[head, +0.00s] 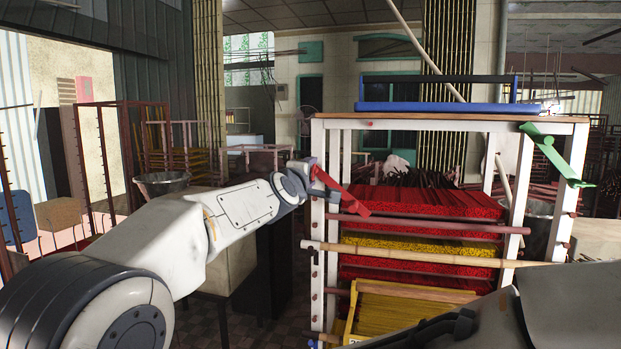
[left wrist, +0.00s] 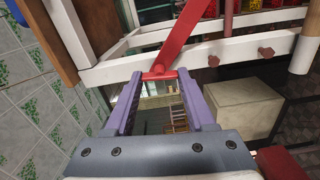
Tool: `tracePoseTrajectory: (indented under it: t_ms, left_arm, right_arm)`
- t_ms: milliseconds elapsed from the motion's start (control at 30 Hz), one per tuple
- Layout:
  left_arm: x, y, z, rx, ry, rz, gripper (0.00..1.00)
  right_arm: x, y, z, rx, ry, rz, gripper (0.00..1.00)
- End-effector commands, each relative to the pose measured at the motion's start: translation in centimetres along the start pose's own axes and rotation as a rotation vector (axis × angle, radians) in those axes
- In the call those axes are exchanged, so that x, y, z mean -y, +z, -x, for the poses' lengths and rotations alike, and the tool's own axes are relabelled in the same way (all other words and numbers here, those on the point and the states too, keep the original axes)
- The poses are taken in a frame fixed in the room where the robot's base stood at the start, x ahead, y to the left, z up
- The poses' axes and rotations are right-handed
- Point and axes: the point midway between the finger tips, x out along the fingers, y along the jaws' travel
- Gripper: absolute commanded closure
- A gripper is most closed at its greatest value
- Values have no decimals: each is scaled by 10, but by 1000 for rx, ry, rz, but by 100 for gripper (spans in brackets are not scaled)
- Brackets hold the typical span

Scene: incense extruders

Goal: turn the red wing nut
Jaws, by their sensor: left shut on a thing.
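The red wing nut (head: 343,192) is at the top of the white rack's left post, its long red arm slanting down to the right in the head view. My left gripper (head: 312,172) reaches it from the left. In the left wrist view, the purple fingers of my left gripper (left wrist: 158,100) are shut on the near red end of the wing nut (left wrist: 187,33), held between their tips. The rest of its arm runs up and right, past the white frame. My right gripper does not show; part of my dark right arm crosses the lower right of the head view.
The white rack (head: 525,190) holds red and yellow incense bundles (head: 425,203). A bamboo pole (head: 410,255) sticks out across its front. A green wing nut (head: 556,155) is on its right side, and a blue frame (head: 435,105) lies on top. A metal bowl (head: 162,182) stands behind my left arm.

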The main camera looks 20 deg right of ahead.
Motion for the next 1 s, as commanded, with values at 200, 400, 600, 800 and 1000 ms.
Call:
tracePoseTrajectory:
  t_ms: [200,400,600,800,1000]
  left_arm:
    - [1,-2,0,-3,1,133,100]
    - [1,-2,0,-3,1,205,100]
    - [1,-2,0,-4,1,235,100]
    - [1,-2,0,-4,1,239,100]
    - [1,-2,0,-4,1,238,100]
  right_arm:
    - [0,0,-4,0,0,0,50]
    - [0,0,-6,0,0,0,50]
    - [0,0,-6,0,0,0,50]
    - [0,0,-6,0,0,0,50]
    - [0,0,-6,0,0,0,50]
